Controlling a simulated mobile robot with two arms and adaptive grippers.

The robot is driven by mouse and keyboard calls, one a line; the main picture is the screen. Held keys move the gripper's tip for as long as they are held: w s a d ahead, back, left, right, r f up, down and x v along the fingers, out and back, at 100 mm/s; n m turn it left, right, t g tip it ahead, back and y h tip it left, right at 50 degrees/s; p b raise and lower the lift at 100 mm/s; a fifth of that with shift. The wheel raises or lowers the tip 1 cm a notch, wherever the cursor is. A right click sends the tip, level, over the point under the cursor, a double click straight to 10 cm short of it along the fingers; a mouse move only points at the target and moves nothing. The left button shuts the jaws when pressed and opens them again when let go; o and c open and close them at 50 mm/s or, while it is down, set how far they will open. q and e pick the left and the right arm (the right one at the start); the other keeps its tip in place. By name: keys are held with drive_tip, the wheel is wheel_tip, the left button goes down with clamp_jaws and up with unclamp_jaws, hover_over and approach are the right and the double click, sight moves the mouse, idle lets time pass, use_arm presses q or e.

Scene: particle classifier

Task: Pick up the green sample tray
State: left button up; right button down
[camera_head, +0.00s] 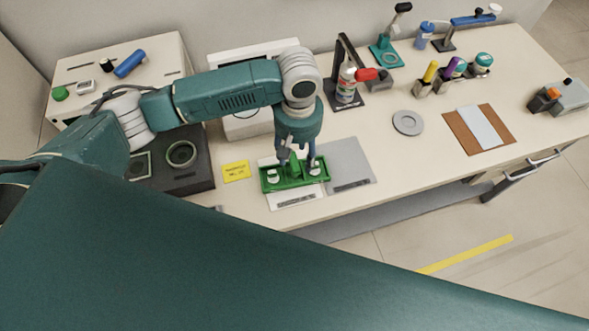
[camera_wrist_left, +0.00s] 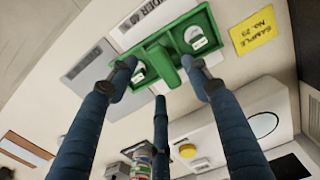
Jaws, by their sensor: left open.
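The green sample tray (camera_head: 296,185) lies on the bench below my left gripper. It has a raised green handle in its middle and a small white labelled container (camera_head: 272,176) at one end, with another (camera_head: 314,168) at the other. My left gripper (camera_head: 297,161) points down at the tray with its fingers spread. In the left wrist view the tray (camera_wrist_left: 160,40) is beyond the open fingers (camera_wrist_left: 160,72). The handle (camera_wrist_left: 168,72) shows between the fingertips. Whether any finger touches it is hard to tell. My right gripper is not in view.
A yellow sample card (camera_head: 236,171) lies left of the tray, near a dark device (camera_head: 172,180). A grey plate (camera_head: 348,160) lies to the right. A stand with a bottle (camera_head: 346,86) is behind. A grey ring (camera_head: 408,122) and clipboard (camera_head: 480,130) lie further right.

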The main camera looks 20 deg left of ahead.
sight(297, 161)
use_arm(q)
wheel_tip(297, 161, down, 4)
drive_tip(key=shift+s+a+r+p, duration=0.15)
drive_tip(key=shift+r+p, duration=0.1)
drive_tip(key=shift+p, duration=0.1)
drive_tip(key=shift+f, duration=0.15)
drive_tip(key=shift+c, duration=1.3)
drive_tip(key=c, duration=0.9)
clamp_jaws()
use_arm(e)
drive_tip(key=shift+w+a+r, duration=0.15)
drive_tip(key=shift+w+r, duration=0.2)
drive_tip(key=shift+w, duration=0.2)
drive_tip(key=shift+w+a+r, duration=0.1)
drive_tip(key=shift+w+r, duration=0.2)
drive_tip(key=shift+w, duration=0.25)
